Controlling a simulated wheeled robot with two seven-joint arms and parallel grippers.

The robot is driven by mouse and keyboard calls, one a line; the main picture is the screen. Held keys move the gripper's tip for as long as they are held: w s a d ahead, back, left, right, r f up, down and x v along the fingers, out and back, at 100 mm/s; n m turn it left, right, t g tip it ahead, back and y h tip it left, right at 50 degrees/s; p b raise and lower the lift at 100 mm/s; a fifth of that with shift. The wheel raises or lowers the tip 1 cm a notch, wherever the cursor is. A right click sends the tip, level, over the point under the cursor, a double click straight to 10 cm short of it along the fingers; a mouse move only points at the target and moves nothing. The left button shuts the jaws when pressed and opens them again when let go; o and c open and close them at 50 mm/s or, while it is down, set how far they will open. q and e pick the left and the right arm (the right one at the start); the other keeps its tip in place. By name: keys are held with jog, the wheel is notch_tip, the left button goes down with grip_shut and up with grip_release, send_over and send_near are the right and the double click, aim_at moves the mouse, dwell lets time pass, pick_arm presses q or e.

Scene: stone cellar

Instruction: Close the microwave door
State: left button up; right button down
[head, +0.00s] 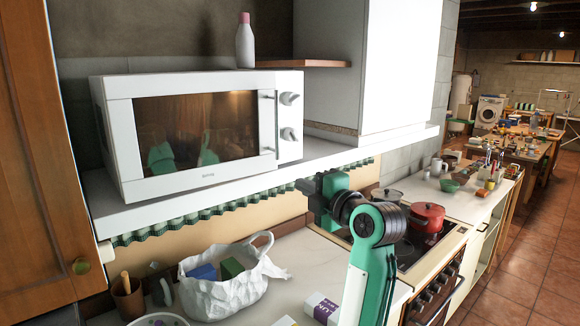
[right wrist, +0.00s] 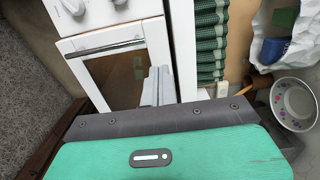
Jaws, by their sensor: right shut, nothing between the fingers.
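The white microwave (head: 293,85) stands on a white shelf at the left of the head view. Its door (head: 190,184), with a dark window and an upright bar handle (head: 276,125), looks flush or nearly flush with the front; I cannot rule out a slim gap. My right gripper (head: 303,187) is shut and empty, below and to the right of the door, apart from it in the head view. In the right wrist view the shut fingers (right wrist: 157,86) show in front of the door (right wrist: 108,76) and its handle (right wrist: 103,47). My left gripper is not in view.
The shelf (head: 335,150) has a scalloped green trim below. A pink-and-white bottle (head: 245,42) stands behind the microwave's top. Below are a white bag (head: 225,292), a brown cup (head: 128,299) and a stove with a red pot (head: 427,217). A wooden cabinet door (head: 45,160) borders the left.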

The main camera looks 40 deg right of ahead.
jog(key=p, duration=0.7)
send_near(265, 167)
jog(key=w, duration=0.5)
jog(key=shift+w+a+r, duration=0.1)
jog(key=shift+w+r, duration=0.1)
jog(key=shift+r, duration=0.05)
jog(key=shift+w+f, duration=0.2)
jog(key=shift+w, duration=0.55)
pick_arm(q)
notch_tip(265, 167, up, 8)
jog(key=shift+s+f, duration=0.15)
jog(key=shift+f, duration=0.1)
pick_arm(e)
jog(key=shift+s, duration=0.1)
